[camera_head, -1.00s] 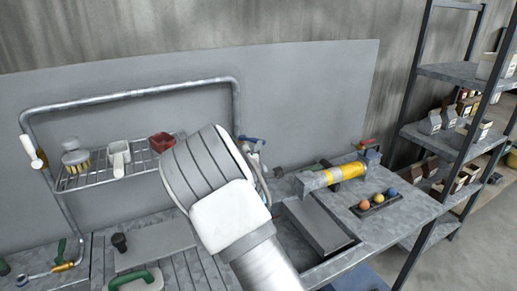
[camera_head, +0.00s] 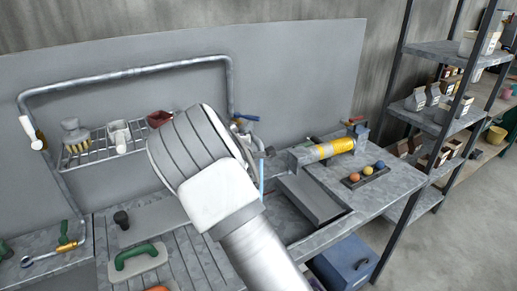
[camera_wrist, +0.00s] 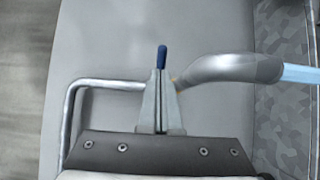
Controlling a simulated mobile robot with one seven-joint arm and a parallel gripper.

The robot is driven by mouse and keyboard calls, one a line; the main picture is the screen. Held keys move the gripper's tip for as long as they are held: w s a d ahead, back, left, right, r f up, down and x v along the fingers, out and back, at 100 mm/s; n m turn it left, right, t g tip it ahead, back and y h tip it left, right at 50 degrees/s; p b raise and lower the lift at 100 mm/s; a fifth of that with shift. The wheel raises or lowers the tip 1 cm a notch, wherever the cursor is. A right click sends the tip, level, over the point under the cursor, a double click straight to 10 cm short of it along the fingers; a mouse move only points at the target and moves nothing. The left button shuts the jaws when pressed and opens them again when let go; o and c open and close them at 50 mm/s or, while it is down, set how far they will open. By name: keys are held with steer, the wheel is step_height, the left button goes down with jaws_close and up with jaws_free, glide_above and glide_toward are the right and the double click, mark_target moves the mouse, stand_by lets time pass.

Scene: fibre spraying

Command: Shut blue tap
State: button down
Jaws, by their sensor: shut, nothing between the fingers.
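The blue tap handle (camera_head: 246,117) shows at the wall panel, just right of and beyond my wrist. In the wrist view the blue handle (camera_wrist: 162,56) stands just past my gripper (camera_wrist: 159,78), whose fingers are together and empty. The fingertips overlap its lower end in the picture; I cannot tell whether they touch it. The grey curved spout (camera_wrist: 228,67) reaches right, with a pale blue stream (camera_wrist: 300,74) at its end. The stream (camera_head: 262,178) also shows in the head view. There my arm hides the fingers and part of the tap.
A wire rack (camera_head: 97,152) with brushes and a red container (camera_head: 159,118) is left of my arm. Shelving (camera_head: 437,115) stands far right.

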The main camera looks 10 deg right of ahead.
steer(key=s+d, duration=0.1)
steer(key=s, duration=0.5)
steer(key=s+d+b, duration=0.1)
steer(key=s, duration=0.3)
steer(key=shift+d, duration=0.35)
